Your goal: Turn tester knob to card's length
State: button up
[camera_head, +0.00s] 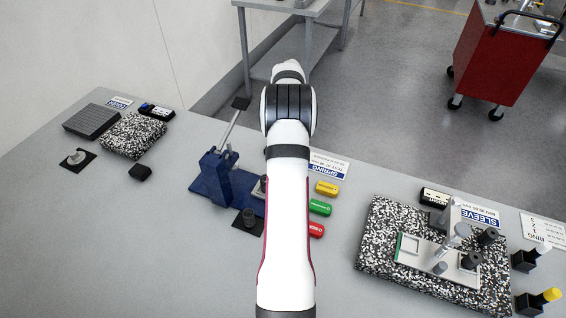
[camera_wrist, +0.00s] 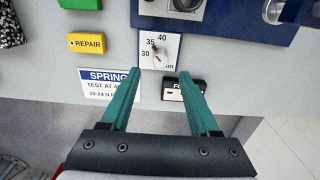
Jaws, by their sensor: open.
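The tester is a blue press with a raised lever (camera_head: 225,180) in the head view; part of its blue base (camera_wrist: 230,22) shows at the top of the wrist view. The tester knob (camera_wrist: 160,59) is a small pale dial with a red mark on a white scale plate showing 30, 35 and 40; the red mark sits on its upper left, near the 35 side. The SPRING card (camera_wrist: 98,87) reads "TEST AT 4", with the rest behind my left finger. My gripper (camera_wrist: 161,72) is open and empty, its teal fingertips either side of the knob's lower area. My arm hides the knob in the head view.
Yellow (camera_head: 327,187), green (camera_head: 319,207) and red (camera_head: 316,230) blocks lie right of my arm; the yellow one reads REPAIR. A black-labelled box (camera_wrist: 183,90) sits by my right finger. A speckled slab (camera_head: 380,225) with a sleeve fixture stands at the right.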

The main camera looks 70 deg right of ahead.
notch_tip(320, 180, down, 8)
jog(key=shift+r, duration=0.2)
grip_shut()
